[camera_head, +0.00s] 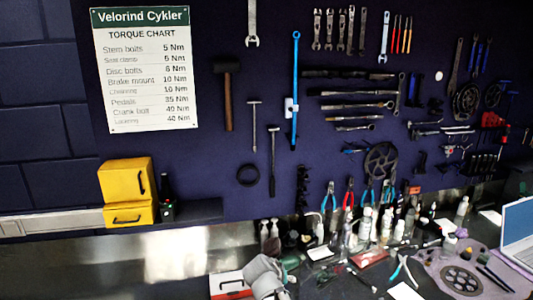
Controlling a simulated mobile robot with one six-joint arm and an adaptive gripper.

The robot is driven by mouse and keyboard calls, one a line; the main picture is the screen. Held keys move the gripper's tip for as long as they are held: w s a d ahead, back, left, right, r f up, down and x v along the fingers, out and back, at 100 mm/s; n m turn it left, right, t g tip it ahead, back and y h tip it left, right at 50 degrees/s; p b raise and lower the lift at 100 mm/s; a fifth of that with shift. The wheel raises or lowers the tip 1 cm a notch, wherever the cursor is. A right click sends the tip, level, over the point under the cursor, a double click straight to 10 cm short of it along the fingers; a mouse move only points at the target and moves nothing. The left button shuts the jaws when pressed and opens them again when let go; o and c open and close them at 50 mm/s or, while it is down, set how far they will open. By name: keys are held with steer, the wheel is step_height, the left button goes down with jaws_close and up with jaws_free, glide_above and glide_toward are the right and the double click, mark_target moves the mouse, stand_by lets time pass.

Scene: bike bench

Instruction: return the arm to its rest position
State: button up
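A grey rounded part (265,277), which looks like a piece of my own arm, rises into the bottom edge of the head view, left of the middle. It stands in front of the bench and overlaps a red and white box (226,284). The rest of the arm is cut off below the picture. I cannot make out my gripper or its fingers in this view, nor whether anything is held.
Bottles (365,224), pliers (402,270) and small tools crowd the bench to the right. A chainring (461,280) and a laptop (518,232) lie at far right. A yellow cabinet (127,192) is at left. Tools hang on the dark wall.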

steer(key=s+d+f+g+y, duration=0.2)
steer(key=s+d+g, duration=0.1)
steer(key=s+d, duration=0.2)
steer(key=s+d+f+n+g+y, duration=0.1)
steer(key=s+d+f+g+y, duration=0.2)
steer(key=s+d, duration=0.3)
steer(key=shift+s+d+g, duration=0.15)
steer(key=shift+s+g, duration=0.15)
